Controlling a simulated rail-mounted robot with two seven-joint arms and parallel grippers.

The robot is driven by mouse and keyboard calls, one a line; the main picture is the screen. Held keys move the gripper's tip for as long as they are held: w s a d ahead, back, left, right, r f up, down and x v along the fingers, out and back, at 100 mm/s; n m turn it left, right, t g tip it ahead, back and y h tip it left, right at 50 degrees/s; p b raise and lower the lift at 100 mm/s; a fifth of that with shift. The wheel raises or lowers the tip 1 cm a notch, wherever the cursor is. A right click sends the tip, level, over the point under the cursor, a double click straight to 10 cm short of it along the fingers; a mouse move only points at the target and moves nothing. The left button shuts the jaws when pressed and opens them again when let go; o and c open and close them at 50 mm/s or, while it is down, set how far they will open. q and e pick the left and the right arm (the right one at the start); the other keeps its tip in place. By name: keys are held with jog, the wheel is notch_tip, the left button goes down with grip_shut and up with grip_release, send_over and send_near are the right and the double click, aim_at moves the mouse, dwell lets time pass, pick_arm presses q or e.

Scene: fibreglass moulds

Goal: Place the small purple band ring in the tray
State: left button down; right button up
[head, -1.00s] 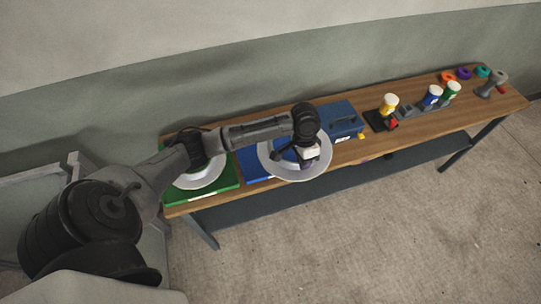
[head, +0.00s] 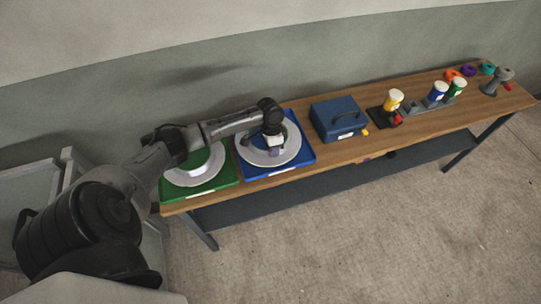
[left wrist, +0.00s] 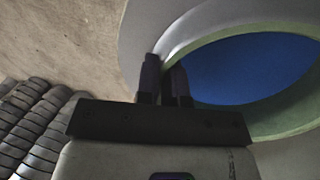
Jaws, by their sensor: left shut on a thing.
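My left gripper (head: 275,150) is shut on a wide pale grey flanged ring (head: 290,154), which is over the blue tray (head: 307,156). I cannot tell whether the ring touches the tray. In the left wrist view, the fingers (left wrist: 164,72) close on the wall of this ring (left wrist: 140,25), and blue shows through its opening. I see no purple band on it. A small purple ring (head: 469,70) lies at the far right end of the bench, well away from the gripper. My right gripper is not in view.
A green tray (head: 222,187) with a white ring (head: 195,176) stands left. A blue toolbox (head: 338,118), yellow-, blue- and green-marked containers (head: 437,92), orange (head: 452,74) and teal (head: 487,69) rings and a grey tool (head: 495,82) line the wooden bench (head: 360,152). A shelf lies below.

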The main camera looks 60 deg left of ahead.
pick_arm(q)
jog(key=shift+s+a+f, duration=0.1)
jog(key=shift+a+f, duration=0.05)
jog(key=shift+f, duration=0.6)
jog(key=shift+s+a+f, duration=0.1)
jog(key=shift+a+f, duration=0.05)
jog(key=shift+f, duration=0.6)
jog(key=shift+s+a+f, duration=0.1)
jog(key=shift+a+f, duration=0.05)
jog(key=shift+f, duration=0.6)
jog(key=shift+f, duration=0.1)
jog(key=c, duration=1.2)
grip_release()
jog(key=shift+f, duration=0.1)
jog(key=shift+c, duration=0.2)
